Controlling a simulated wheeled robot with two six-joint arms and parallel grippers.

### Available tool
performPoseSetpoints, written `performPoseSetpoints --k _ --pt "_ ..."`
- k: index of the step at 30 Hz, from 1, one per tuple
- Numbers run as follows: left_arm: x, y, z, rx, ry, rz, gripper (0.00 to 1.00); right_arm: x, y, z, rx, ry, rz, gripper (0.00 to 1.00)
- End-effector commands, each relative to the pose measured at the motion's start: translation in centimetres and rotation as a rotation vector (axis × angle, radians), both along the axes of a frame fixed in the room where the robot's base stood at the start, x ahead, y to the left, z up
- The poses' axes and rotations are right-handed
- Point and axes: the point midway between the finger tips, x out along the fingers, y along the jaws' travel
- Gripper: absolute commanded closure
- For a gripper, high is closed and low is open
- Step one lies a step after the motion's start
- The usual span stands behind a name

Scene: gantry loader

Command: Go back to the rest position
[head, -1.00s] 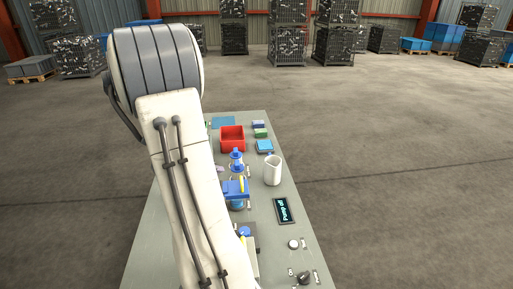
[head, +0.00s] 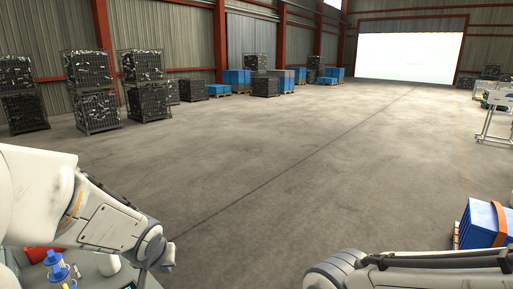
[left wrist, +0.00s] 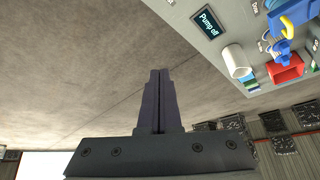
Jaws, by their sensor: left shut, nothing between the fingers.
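My left gripper (left wrist: 159,75) is shut and empty in the left wrist view, its two dark fingers together over bare floor. In the head view my left arm comes in from the left and bends down at the wrist beside the workbench; the fingers are hard to make out there. The grey bench (left wrist: 185,12) lies at the upper right of the left wrist view, apart from the fingers. My right arm shows at the bottom right of the head view, but its gripper is not visible.
The bench carries a white jug (left wrist: 236,60), a red bin (left wrist: 286,69) and a display reading "Pump off" (left wrist: 208,22). A blue strapped load (head: 484,222) stands at the right. Mesh cages (head: 96,92) line the far wall. The middle floor is clear.

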Motion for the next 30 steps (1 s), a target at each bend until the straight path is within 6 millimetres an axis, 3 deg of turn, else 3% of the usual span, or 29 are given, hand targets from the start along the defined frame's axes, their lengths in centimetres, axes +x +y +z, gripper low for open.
performPoseSetpoints --k 1,6,9,12,15,18,30 --pt "-1.1 -3.5 0.2 0.004 0.044 -0.093 1.0 0.0 0.0 0.0 0.0 0.0 0.0 0.0" --pt "-7.4 -12.4 0.2 0.008 0.224 -0.387 1.0 0.0 0.0 0.1 0.0 0.0 0.0 0.0" --pt "-12.0 -16.2 0.2 0.002 0.327 -0.563 1.0 0.0 0.0 0.1 0.0 0.0 0.0 0.0" --pt "-16.1 -18.6 0.4 -0.006 0.41 -0.709 1.0 0.0 0.0 0.2 0.0 0.0 0.0 0.0" --pt "-18.9 -19.8 0.6 -0.012 0.469 -0.81 1.0 0.0 0.0 0.2 0.0 0.0 0.0 0.0" --pt "-20.3 -20.2 0.7 -0.016 0.5 -0.858 1.0 0.0 0.0 0.2 0.0 0.0 0.0 0.0" --pt "-20.5 -20.3 0.7 -0.016 0.504 -0.866 1.0 0.0 0.0 0.2 0.0 0.0 0.0 0.0"
